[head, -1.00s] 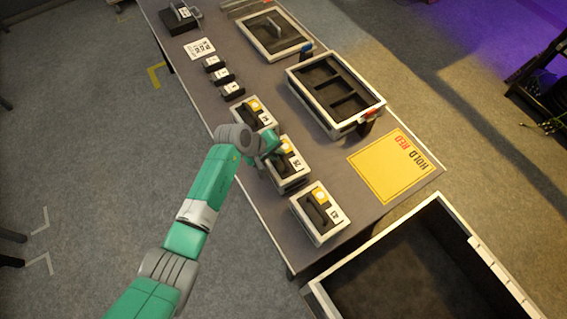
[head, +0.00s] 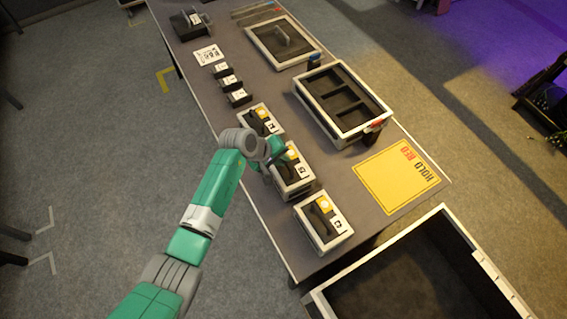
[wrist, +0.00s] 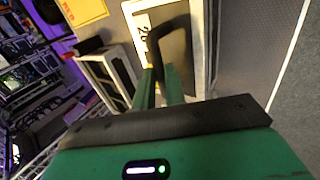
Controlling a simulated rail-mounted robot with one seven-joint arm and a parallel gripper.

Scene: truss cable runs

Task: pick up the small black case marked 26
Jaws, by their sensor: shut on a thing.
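The small black case marked 26 (wrist: 178,48) has a black handle and a white tag, and sits within a white-rimmed holder in the wrist view. In the head view it is the middle of three similar units, in the holder (head: 296,185) near the table's front edge, partly hidden by my arm. My gripper (wrist: 160,72) is shut on the case's handle; it also shows in the head view (head: 275,157). I cannot tell whether the case is lifted at all.
Similar cases stand either side: one behind (head: 261,122), one in front (head: 324,222). A white-rimmed compartment tray (head: 342,100), a yellow HOLD RED sheet (head: 397,176) and several small black blocks (head: 229,83) share the table. A large open bin (head: 410,275) stands at the near end.

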